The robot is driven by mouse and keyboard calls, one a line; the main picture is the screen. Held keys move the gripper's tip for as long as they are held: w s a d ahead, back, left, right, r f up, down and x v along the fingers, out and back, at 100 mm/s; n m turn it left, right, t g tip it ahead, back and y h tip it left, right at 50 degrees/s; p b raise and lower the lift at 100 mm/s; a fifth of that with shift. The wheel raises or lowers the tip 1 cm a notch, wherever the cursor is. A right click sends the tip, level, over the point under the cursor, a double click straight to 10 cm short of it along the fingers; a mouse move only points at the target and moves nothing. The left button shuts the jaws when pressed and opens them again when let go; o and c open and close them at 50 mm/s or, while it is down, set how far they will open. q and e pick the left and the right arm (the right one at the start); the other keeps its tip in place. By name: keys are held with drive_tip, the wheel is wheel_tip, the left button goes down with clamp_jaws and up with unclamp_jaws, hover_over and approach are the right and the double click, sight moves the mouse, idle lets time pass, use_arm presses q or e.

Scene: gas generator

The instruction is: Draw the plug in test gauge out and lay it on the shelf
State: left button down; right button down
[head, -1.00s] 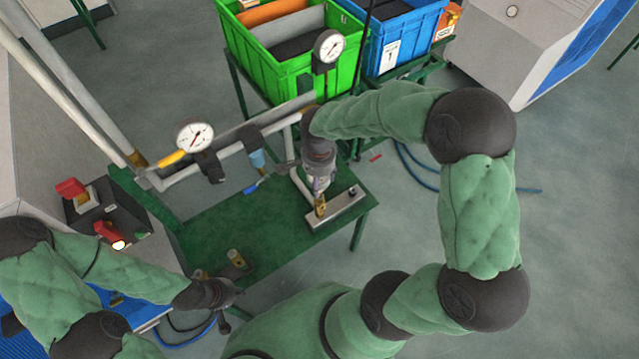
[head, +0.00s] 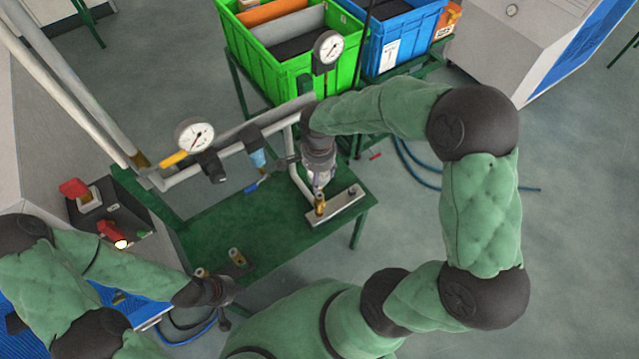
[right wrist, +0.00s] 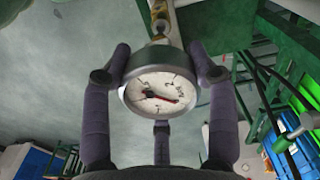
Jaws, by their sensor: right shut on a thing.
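My right gripper (head: 319,183) points down over the grey metal block (head: 348,207) on the green shelf (head: 205,222). In the right wrist view its fingers (right wrist: 162,85) are shut on the round white-faced test gauge (right wrist: 160,93). The gauge's stem points toward a brass fitting (right wrist: 158,14), which also shows on the block in the head view (head: 320,203). I cannot tell whether the stem is still inside the fitting. My left gripper (head: 222,291) is low at the shelf's near left edge; its fingers are too unclear to judge.
Two short brass pieces (head: 237,257) stand near my left gripper. A pipe with a dial gauge (head: 194,135) and another dial gauge (head: 328,46) runs behind the shelf. Green (head: 285,60) and blue (head: 400,40) crates stand beyond. The shelf's middle is bare.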

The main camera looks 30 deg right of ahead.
drive_tip(key=shift+r, duration=0.1)
drive_tip(key=shift+r+p, duration=0.95)
drive_tip(key=shift+r, duration=0.5)
